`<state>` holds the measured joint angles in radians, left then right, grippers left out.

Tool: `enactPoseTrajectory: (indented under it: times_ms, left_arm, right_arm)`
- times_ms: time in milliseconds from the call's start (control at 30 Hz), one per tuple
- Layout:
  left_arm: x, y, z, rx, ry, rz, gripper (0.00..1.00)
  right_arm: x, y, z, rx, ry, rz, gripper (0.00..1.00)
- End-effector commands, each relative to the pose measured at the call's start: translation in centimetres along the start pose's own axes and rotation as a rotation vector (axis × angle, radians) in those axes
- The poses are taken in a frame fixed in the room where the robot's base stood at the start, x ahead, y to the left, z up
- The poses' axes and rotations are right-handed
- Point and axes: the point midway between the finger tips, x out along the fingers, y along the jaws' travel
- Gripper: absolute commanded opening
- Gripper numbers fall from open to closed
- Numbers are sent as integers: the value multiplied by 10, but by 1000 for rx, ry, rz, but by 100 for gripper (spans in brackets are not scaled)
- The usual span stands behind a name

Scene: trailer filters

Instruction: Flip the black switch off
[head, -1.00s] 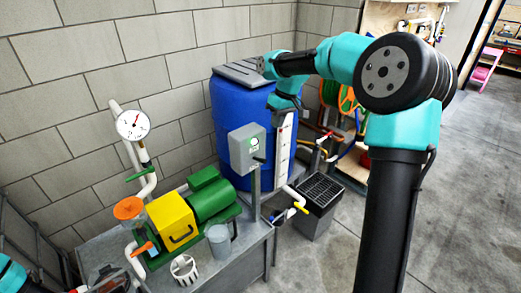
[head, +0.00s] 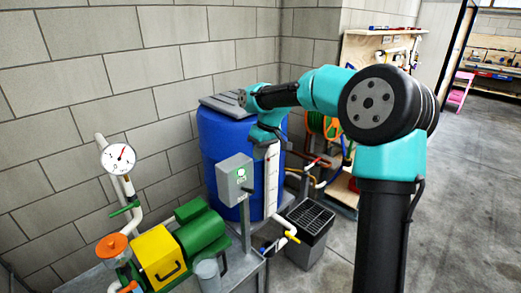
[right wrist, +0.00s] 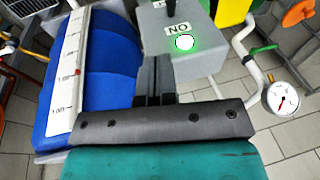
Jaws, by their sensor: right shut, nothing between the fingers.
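The grey switch box (head: 234,178) stands on a post at the bench, with a lit green indicator (head: 241,174) on its face. In the right wrist view the box (right wrist: 205,60) shows upside-down lettering reading ON beside the glowing green light (right wrist: 184,42). The black switch (right wrist: 171,12) sticks out at the top edge of that view, partly cut off. My right gripper (right wrist: 155,60) is shut and empty, its fingertips beside the box's edge and apart from the switch; whether they touch the box is unclear. In the head view its fingers are hidden. My left gripper is out of view.
A blue barrel (head: 222,150) with a white level gauge (head: 272,180) stands close behind the box. A green and yellow pump (head: 168,252), a grey cup (head: 207,273) and a pressure gauge (head: 118,158) are to the left. A black-grated bin (head: 309,222) stands to the right.

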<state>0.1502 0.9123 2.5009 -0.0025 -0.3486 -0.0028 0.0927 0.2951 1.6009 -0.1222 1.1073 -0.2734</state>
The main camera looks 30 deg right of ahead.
Motion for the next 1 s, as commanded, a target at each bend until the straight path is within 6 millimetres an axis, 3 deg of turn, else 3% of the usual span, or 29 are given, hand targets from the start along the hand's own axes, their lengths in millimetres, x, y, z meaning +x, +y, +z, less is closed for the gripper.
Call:
enactPoseTrajectory:
  times_ms: [367,500,700,1000]
  left_arm:
    - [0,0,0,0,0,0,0]
    - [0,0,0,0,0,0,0]
    - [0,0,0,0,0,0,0]
    - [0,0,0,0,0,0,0]
  right_arm:
    - [66,0,0,0,-3,-1,0]
    - [82,-9,9,0,-2,-1,0]
    - [95,-16,15,0,0,0,0]
    - [97,-16,16,0,1,0,0]
